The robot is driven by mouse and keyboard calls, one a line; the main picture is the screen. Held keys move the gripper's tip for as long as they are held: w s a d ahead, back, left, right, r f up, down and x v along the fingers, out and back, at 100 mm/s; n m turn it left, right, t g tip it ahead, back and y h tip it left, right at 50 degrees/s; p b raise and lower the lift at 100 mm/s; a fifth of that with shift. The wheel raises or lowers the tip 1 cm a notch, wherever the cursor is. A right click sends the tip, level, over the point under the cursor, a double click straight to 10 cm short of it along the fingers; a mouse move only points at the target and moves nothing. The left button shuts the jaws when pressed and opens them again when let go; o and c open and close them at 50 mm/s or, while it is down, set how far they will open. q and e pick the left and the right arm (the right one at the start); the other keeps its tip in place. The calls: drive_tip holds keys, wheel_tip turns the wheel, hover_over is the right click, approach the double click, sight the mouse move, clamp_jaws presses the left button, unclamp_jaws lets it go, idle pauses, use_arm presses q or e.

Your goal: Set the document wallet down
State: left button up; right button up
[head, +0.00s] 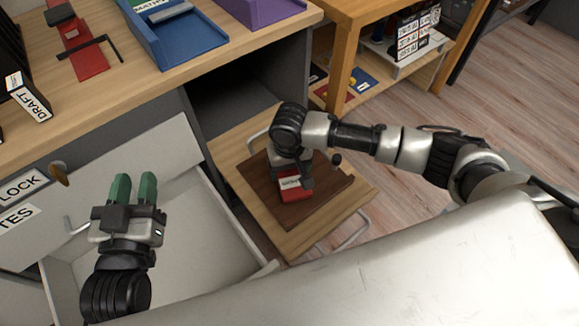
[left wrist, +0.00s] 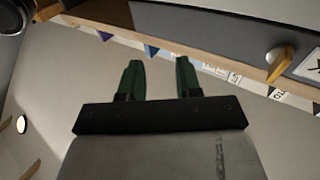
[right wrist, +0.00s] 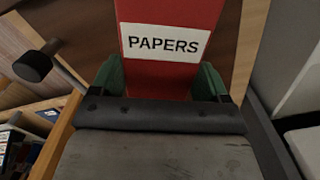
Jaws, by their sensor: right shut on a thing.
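The red document wallet (head: 290,183), with a white label reading PAPERS in the right wrist view (right wrist: 170,75), is over a dark brown board (head: 325,192). My right gripper (head: 292,168) is shut on it, with green fingers on either side of the wallet in the right wrist view. The arm hides part of the wallet, and I cannot tell whether its underside touches the board. My left gripper (head: 134,188) is open and empty above the open pale drawer (head: 215,225); its fingers stand apart in the left wrist view (left wrist: 158,80).
The brown board lies on a light wooden surface (head: 280,240) with metal handles; a black knob (head: 335,159) stands at its edge. The desk (head: 120,95) holds a blue tray (head: 175,40), a purple tray (head: 262,10) and a red device (head: 80,55). Open floor lies at right.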

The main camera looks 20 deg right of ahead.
drive_tip(key=shift+f+b, duration=0.45)
drive_tip(key=shift+b, duration=0.05)
use_arm(q)
drive_tip(key=shift+s+d+r+t+h+b, duration=0.1)
drive_tip(key=shift+s+r+t+h, duration=0.15)
drive_tip(key=shift+r+t, duration=0.6)
drive_tip(key=shift+s+d+r+t+h+b, duration=0.1)
drive_tip(key=shift+s+r+t+h, duration=0.15)
drive_tip(key=shift+r+t, duration=0.6)
drive_tip(key=shift+s+d+r+t+h+b, duration=0.1)
drive_tip(key=shift+s+r+t+h, duration=0.15)
drive_tip(key=shift+r+t, duration=0.6)
use_arm(e)
drive_tip(key=shift+f, duration=0.15)
drive_tip(key=shift+f, duration=0.6)
drive_tip(key=o, duration=1)
drive_tip(key=shift+o, duration=0.2)
